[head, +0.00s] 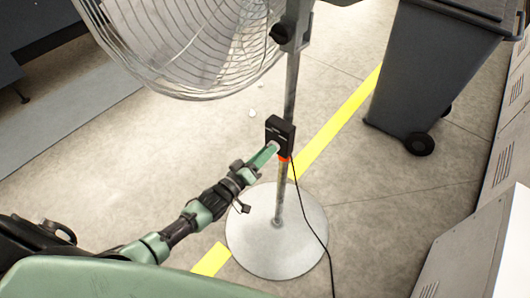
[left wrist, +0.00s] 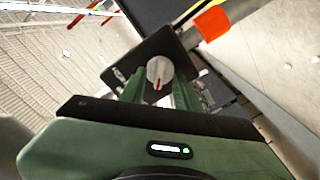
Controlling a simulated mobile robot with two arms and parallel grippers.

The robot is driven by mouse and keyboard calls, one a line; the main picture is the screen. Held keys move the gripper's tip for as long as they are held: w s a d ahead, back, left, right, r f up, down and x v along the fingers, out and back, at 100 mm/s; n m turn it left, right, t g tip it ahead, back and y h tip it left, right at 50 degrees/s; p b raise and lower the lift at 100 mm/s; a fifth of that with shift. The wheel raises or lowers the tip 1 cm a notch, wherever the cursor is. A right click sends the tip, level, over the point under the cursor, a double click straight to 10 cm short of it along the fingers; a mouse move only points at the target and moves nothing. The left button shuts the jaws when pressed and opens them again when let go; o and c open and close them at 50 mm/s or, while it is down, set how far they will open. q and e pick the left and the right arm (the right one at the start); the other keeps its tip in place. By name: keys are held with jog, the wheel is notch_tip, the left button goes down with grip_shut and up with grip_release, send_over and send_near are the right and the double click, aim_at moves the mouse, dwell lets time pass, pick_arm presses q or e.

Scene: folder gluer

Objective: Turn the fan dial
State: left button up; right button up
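The fan dial (left wrist: 159,71) is a round grey knob with a red mark, on the face of a black control box (left wrist: 128,60). In the head view the box (head: 283,127) is fixed to the fan's pole. My left gripper (head: 272,147) reaches the front of the box. In the left wrist view its two green fingers (left wrist: 158,92) are apart, one on each side of the dial's lower part. I cannot tell whether they touch the dial. The dial itself is hidden in the head view. My right gripper is not in view.
The caged fan head (head: 190,45) is above the box. The pole (head: 280,195) stands on a round white base (head: 258,245), with a black cable (head: 314,229) hanging beside it. A dark wheeled bin (head: 427,70) is at upper right and white cabinets (head: 485,250) at right. Floor at left is clear.

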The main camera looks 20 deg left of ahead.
pick_arm(q)
jog(key=shift+s, duration=0.1)
jog(key=v, duration=0.7)
jog(key=shift+s+a+b, duration=0.15)
jog(key=shift+s+b, duration=0.15)
jog(key=shift+b, duration=0.15)
